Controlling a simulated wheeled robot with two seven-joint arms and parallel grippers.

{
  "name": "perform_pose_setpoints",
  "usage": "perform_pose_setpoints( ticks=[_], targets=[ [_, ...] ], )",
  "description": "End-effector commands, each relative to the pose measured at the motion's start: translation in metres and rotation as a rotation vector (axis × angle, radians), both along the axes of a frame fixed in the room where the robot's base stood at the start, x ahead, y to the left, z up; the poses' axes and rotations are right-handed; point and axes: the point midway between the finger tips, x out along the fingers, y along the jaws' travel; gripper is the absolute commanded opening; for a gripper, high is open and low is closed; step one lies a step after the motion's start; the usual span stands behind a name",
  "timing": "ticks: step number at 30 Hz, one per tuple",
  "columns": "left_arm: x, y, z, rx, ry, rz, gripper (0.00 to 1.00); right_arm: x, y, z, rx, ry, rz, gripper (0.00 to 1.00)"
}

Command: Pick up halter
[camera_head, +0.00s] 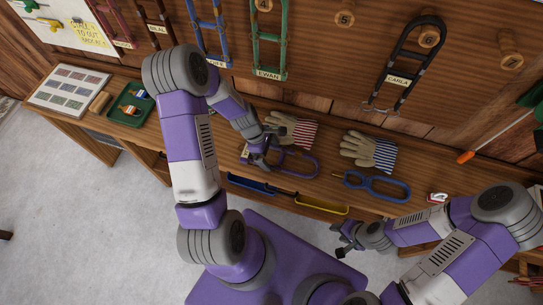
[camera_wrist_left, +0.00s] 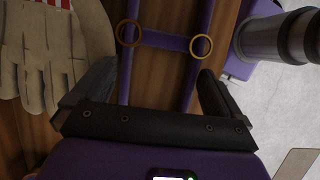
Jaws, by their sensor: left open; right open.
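A purple halter (camera_head: 301,173) lies on the wooden bench, partly hidden by my left arm and gripper. My left gripper (camera_head: 262,146) is open over its left end. In the left wrist view, the purple halter (camera_wrist_left: 168,40) shows two straps, a crossbar and two brass rings just beyond the open left gripper (camera_wrist_left: 152,88). The straps pass between the fingers, which do not grip them. A blue halter (camera_head: 388,196) lies further right on the bench. My right gripper (camera_head: 345,238) is in front of the bench, away from both halters.
Two striped-cuff gloves, one red (camera_head: 303,131) and one blue (camera_head: 383,153), lie behind the halters. More halters hang on the pegboard, including green (camera_head: 269,40) and black (camera_head: 401,65). A green tray (camera_head: 150,118) stands left. Blue and yellow bins (camera_head: 322,208) sit below the bench top.

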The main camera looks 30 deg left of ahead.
Motion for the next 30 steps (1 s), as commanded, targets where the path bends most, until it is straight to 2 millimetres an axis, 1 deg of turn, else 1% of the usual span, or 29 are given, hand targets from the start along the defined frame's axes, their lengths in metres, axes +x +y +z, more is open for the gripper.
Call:
perform_pose_setpoints(
  ticks=[23,26,30],
  targets=[
    [0.0000,0.0002,-0.0048,0.000,0.000,0.000,1.00,0.0000,0.0000,-0.0032,0.000,0.000,0.000,0.43],
    [-0.0001,0.0002,-0.0047,0.000,0.000,0.000,0.86,0.0000,0.0000,-0.0032,0.000,0.000,0.000,0.43],
    [-0.0001,0.0001,-0.0048,0.000,0.000,0.000,0.65,0.0000,0.0000,-0.0032,0.000,0.000,0.000,0.43]
  ],
)
